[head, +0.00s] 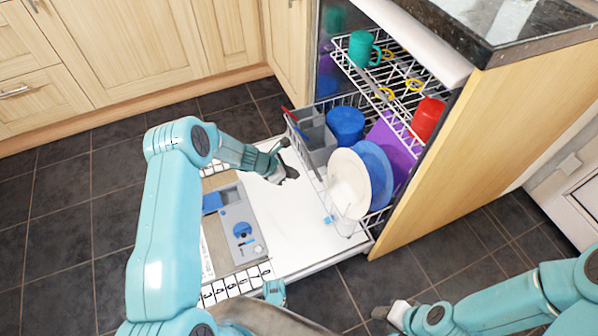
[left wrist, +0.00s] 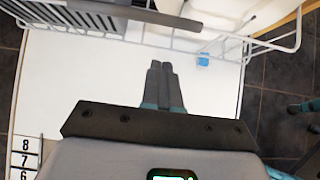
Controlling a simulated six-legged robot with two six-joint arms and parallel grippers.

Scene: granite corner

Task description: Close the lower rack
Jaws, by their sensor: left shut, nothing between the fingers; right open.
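The lower rack (head: 318,172) is a white wire basket of the dishwasher, partly out over the open door (head: 290,225). It holds a cream plate (head: 347,180), blue plate (head: 377,172), blue cup (head: 345,124), purple item (head: 396,150) and grey cutlery basket (head: 316,133). My left gripper (head: 288,170) is shut and empty above the door, just outside the rack's front. In the left wrist view its fingertips (left wrist: 160,66) point at the rack's front wire (left wrist: 150,42), apparently a little short of it. My right gripper (head: 382,312) is open at the bottom, away from the rack.
The upper rack (head: 395,95) holds a green mug (head: 362,48) and a red cup (head: 428,118). A granite counter (head: 500,25) and wooden side panel (head: 480,140) bound the dishwasher on the right. The dark tiled floor (head: 75,215) is clear on the left.

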